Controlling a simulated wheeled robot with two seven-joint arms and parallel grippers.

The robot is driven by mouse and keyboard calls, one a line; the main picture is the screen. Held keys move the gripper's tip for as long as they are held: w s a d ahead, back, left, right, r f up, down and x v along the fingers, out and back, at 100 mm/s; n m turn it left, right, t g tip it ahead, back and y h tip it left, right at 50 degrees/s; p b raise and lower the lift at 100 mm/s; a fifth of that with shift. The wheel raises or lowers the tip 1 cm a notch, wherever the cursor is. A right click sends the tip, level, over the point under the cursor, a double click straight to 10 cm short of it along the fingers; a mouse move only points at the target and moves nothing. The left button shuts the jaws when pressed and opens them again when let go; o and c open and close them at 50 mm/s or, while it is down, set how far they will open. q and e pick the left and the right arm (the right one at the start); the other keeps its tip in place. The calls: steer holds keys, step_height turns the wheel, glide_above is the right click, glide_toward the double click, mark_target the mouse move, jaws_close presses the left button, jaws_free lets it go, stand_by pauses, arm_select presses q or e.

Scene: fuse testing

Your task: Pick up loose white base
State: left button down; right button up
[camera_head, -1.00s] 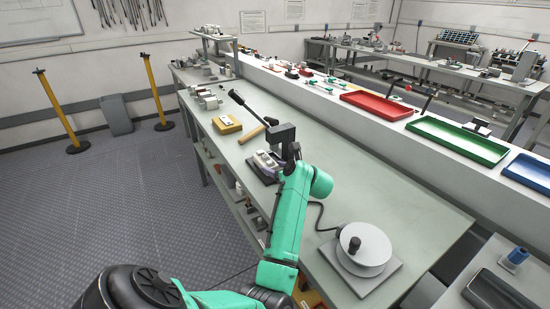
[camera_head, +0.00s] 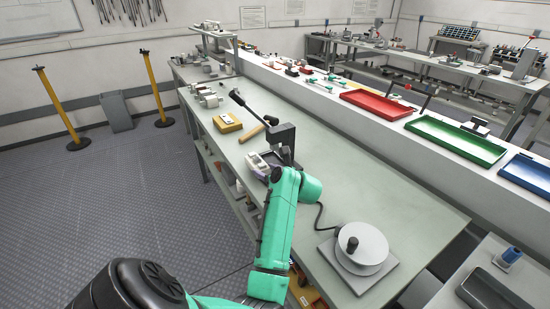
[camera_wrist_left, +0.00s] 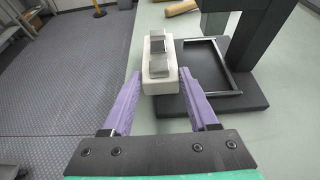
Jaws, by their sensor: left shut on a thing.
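The loose white base (camera_wrist_left: 162,86), a pale block with two metal clips on top, sits between the purple fingers of my left gripper (camera_wrist_left: 160,72) in the left wrist view. The fingers are shut on its near end. It overlaps the left edge of the black press fixture's plate (camera_wrist_left: 252,100) in that view; I cannot tell whether it is lifted clear. In the head view the base (camera_head: 256,162) is small and partly hidden by my left gripper (camera_head: 267,171), beside the black lever press (camera_head: 282,136). My right gripper is not in view.
A yellow box (camera_head: 227,122) and a wooden-handled tool (camera_head: 252,133) lie beyond the press. A round white disc on a grey plate (camera_head: 362,244) stands at the near end of the bench. Red (camera_head: 376,105) and green (camera_head: 455,138) trays sit on the raised shelf. The bench middle is clear.

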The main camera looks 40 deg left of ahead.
arm_select(q)
steer(key=shift+r, duration=0.1)
steer(key=shift+r+p, duration=0.7)
steer(key=shift+r, duration=0.1)
steer(key=shift+r+p, duration=1.55)
steer(key=shift+r, duration=0.7)
